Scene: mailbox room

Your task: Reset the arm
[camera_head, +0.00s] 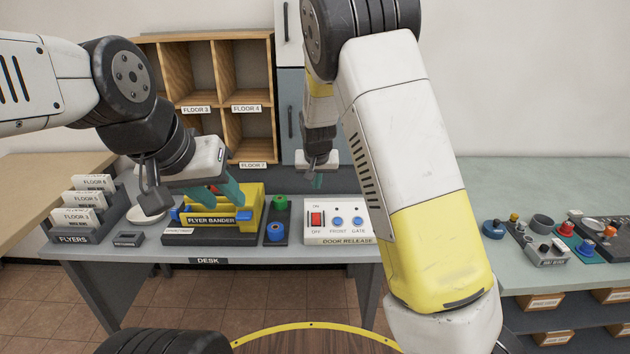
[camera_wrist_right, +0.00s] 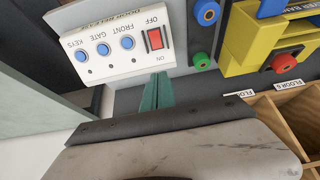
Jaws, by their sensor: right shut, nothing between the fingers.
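My right gripper (camera_head: 318,181) hangs over the back of the desk (camera_head: 345,257), behind the white door release panel (camera_head: 345,238). Its green fingers are together and empty. In the right wrist view the fingertips (camera_wrist_right: 157,90) show close to the edge of the panel (camera_wrist_right: 112,66), below its red on/off switch (camera_wrist_right: 155,40); the gap between them cannot be judged. My left gripper (camera_head: 228,190) is over the yellow flyer bander (camera_head: 254,205) and hides part of it.
A flyer rack (camera_head: 72,238) stands at the desk's left. Green and blue knobs (camera_head: 277,231) sit between bander and panel. Wooden pigeonholes (camera_head: 250,135) stand behind. A side counter (camera_head: 520,177) at right holds several small devices. My right arm hides the desk's right end.

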